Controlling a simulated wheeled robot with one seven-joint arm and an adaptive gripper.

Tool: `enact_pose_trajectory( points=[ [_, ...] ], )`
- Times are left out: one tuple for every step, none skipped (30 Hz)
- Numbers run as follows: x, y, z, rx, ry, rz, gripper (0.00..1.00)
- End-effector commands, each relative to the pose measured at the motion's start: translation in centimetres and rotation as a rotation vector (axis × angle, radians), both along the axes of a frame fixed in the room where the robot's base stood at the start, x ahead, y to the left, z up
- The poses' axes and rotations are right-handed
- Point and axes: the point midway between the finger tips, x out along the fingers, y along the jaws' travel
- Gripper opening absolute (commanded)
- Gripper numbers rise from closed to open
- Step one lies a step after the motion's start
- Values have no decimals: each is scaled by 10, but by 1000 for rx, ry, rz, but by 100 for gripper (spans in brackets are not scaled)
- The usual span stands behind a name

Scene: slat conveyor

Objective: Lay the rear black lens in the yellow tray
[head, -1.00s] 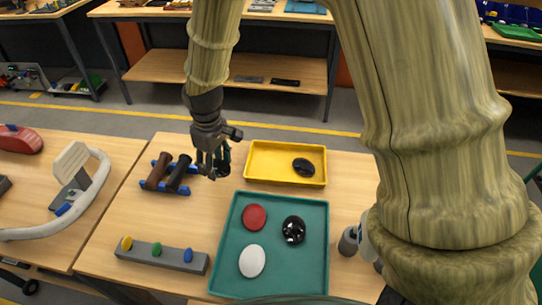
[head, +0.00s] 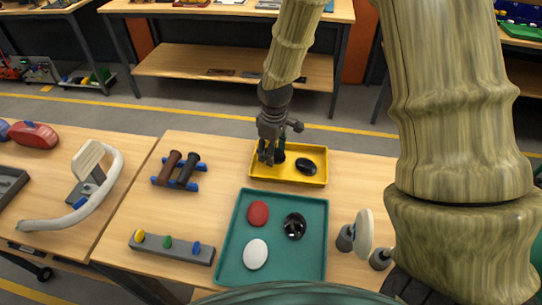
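The yellow tray (head: 289,180) stands at the back of the table. One black oval lens (head: 306,167) lies in its right half. My gripper (head: 271,158) is over the left half of the tray, fingers pointing down. It appears shut on a second dark lens (head: 280,157), partly hidden by the fingers. I cannot tell whether this lens touches the tray floor. Another black lens (head: 295,226) lies in the green tray (head: 284,271) in front, with a red lens (head: 258,213) and a white lens (head: 256,254).
A blue rack with dark rollers (head: 180,170) stands left of the yellow tray. A grey bar with coloured knobs (head: 172,247) lies at the front left. A stand with a pale disc (head: 364,235) is at the right. Bare table lies between rack and trays.

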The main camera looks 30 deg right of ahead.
Motion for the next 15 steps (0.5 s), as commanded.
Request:
enact_pose_trajectory(
  points=[
    [0,0,-2,-1,1,0,31],
    [0,0,-4,0,2,0,31],
    [0,0,-6,0,2,0,31],
    [0,0,-9,0,2,0,31],
    [0,1,-11,0,2,0,31],
    [-1,1,-15,-1,3,1,31],
    [-1,1,-18,-1,3,1,31],
    [0,1,-20,-1,2,1,31],
    [0,1,-24,-1,2,1,31],
    [0,1,-26,-1,2,1,31],
    [0,1,-29,-1,2,1,31],
    [0,1,-31,-1,1,1,31],
    [0,1,-32,-1,-1,0,31],
    [0,1,-33,-1,-1,0,31],
    [0,1,-33,0,-1,0,31]
  ],
)
